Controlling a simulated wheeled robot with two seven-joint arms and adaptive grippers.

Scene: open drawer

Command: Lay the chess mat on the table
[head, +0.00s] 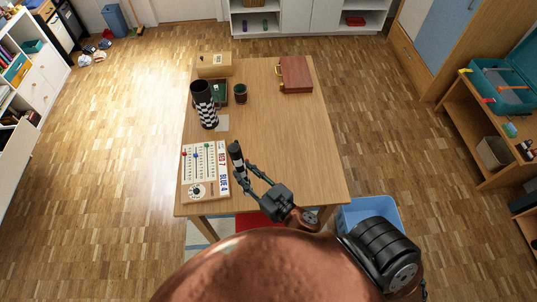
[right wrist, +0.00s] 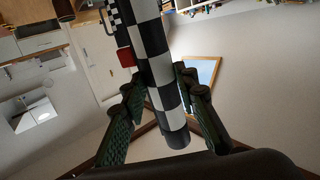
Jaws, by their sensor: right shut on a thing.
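A rolled chess mat with black and white squares (head: 237,154) is in my right gripper (head: 245,165), above the table's front part. In the right wrist view the checkered roll (right wrist: 165,85) runs between the two fingers of the right gripper (right wrist: 160,110), which is shut on it. In the head view the roll is seen almost end-on, with its dark end up. The wooden table (head: 285,140) is below, with bare wood to the right of the gripper. My left gripper is not in view.
A tall checkered container (head: 206,105) stands at the table's left, near a dark green tray (head: 219,98) and a dark cup (head: 240,93). A score board (head: 199,172) lies front left. A brown case (head: 295,75) and a wooden box (head: 214,64) are at the back.

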